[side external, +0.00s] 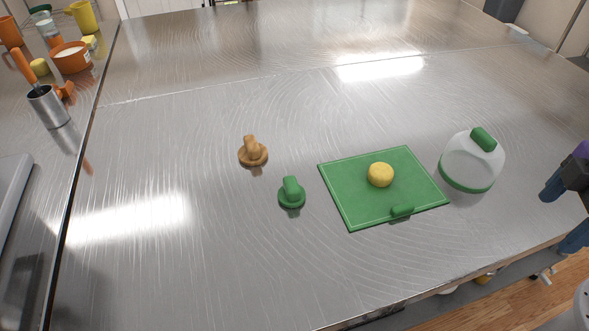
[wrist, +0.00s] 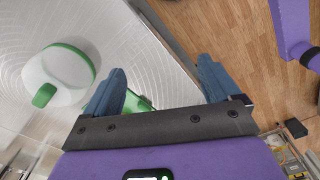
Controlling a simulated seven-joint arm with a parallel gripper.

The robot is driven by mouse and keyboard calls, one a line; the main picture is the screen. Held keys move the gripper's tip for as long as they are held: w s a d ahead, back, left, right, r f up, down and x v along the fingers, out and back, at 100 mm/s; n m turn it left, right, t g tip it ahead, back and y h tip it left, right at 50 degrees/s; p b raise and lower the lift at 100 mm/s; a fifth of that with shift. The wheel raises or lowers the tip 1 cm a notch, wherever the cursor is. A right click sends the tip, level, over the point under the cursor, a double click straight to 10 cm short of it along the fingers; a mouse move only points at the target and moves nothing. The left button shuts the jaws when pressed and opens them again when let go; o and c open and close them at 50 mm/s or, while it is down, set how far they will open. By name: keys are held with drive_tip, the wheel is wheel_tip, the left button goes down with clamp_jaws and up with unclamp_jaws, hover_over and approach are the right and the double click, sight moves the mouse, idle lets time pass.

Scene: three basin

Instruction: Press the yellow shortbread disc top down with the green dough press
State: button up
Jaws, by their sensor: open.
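The yellow shortbread disc (side external: 380,174) rests near the middle of a green mat (side external: 352,208) in the side view. The green dough press (side external: 291,195) stands upright on the steel table to the left of the mat, apart from it. My gripper (side external: 563,210) is at the right edge of the side view, near the table's edge, far from both press and disc. In the wrist view my gripper (wrist: 160,88) has its blue fingers spread with nothing held between them. A green piece shows behind the left finger, probably the mat. The press and disc are not visible in the wrist view.
A clear dome with green handle and rim (side external: 472,162) stands right of the mat, on the side toward my gripper. A tan-orange press (side external: 253,153) stands behind and left of the green one. A metal cup (side external: 48,107) and orange containers sit far left. The left-middle table is clear.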

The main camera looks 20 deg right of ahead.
drive_tip(key=w+a+r+m, duration=0.3)
drive_tip(key=w+a+m, duration=0.4)
drive_tip(key=w+a, duration=0.25)
drive_tip(key=r+m, duration=0.1)
drive_tip(key=m, duration=2.2)
hover_over(292, 183)
wheel_tip(292, 183, down, 17)
drive_tip(key=shift+f, duration=0.1)
drive_tip(key=shift+c, duration=0.3)
drive_tip(key=c, duration=1.1)
drive_tip(key=o, duration=0.8)
drive_tip(key=shift+r, duration=0.25)
